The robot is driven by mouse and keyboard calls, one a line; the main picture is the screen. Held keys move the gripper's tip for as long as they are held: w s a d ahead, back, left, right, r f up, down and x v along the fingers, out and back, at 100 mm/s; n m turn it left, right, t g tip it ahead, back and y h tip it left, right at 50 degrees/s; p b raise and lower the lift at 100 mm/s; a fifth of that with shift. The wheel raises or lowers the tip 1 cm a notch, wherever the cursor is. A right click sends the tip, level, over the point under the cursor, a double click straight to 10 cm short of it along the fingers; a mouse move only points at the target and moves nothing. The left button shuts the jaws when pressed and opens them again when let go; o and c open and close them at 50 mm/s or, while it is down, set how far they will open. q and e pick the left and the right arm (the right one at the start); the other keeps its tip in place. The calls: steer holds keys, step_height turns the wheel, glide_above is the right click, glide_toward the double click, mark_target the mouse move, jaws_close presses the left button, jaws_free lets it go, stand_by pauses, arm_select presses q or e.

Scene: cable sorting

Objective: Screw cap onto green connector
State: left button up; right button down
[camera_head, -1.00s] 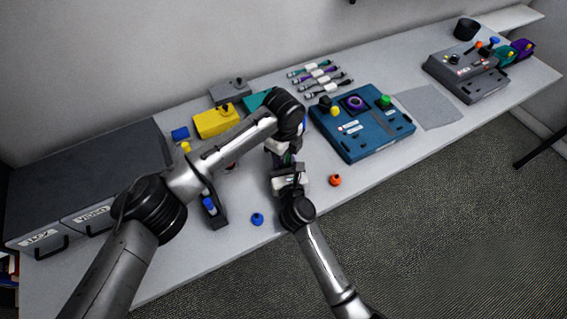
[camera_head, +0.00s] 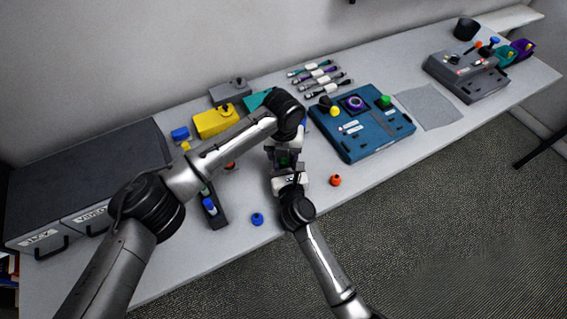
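My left gripper (camera_head: 284,148) comes down over the middle of the table, partly hidden by its own wrist. My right gripper (camera_head: 288,174) points up the picture at it from the front, and the two almost meet. A small dark green piece (camera_head: 285,160) shows between them, perhaps the green connector or its cap; it is too small to tell which gripper holds it. Whether either gripper's fingers are open or shut is not clear.
A loose orange cap (camera_head: 335,180) and a blue cap (camera_head: 257,219) lie near the front edge. A blue device (camera_head: 362,137) stands right, a yellow box (camera_head: 216,121) behind left, and a grey drawer cabinet (camera_head: 95,180) far left. Several cables (camera_head: 318,75) lie at the back.

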arm_select(q)
steer(key=shift+r, duration=0.1)
steer(key=shift+r, duration=2.2)
steer(key=shift+c, duration=0.4)
